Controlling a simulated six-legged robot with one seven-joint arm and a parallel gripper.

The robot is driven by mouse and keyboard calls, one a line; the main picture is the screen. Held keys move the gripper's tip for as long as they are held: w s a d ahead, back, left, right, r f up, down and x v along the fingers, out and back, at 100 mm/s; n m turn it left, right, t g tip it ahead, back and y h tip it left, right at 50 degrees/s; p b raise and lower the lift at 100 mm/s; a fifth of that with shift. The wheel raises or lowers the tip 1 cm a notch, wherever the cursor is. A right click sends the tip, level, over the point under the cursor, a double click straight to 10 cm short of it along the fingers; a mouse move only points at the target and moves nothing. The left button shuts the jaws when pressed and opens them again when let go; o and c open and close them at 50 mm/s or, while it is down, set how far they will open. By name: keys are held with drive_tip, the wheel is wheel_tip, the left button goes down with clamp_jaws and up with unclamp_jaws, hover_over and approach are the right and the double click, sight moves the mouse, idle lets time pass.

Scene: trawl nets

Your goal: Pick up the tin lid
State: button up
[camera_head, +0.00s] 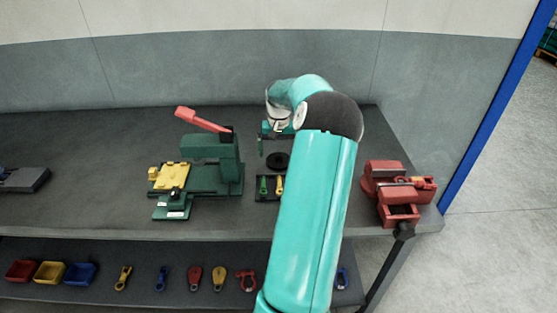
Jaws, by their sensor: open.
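A dark round disc, which looks like the tin lid (277,160), lies on the grey bench (80,215) just behind a small black tray. My gripper (270,143) hangs from the end of my teal arm, just behind and above the disc in the picture. One thin finger shows at its left side; the other is largely hidden by my arm. My gripper is open, and nothing shows between its fingers. Its exact height above the disc is hard to tell.
The small black tray (262,197) holds green and yellow pieces. A green press (210,165) with a red lever stands left, a red vise (393,190) right. Bins and shackles lie on the lower shelf (140,302). A wall (200,70) rises behind. Bare bench lies between vise and arm.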

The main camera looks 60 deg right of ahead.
wheel_tip(320, 180, down, 2)
drive_tip(key=shift+f, duration=0.25)
drive_tip(key=c, duration=0.9)
drive_tip(key=shift+o, duration=0.2)
drive_tip(key=shift+r, duration=0.5)
wheel_tip(320, 180, up, 2)
drive_tip(key=shift+r, duration=0.2)
drive_tip(key=s+a+r, duration=0.7)
drive_tip(key=s+r, duration=0.2)
drive_tip(key=s, duration=0.2)
drive_tip(key=shift+s+a+r+n, duration=0.25)
drive_tip(key=shift+s+r+n, duration=0.05)
drive_tip(key=shift+s, duration=0.05)
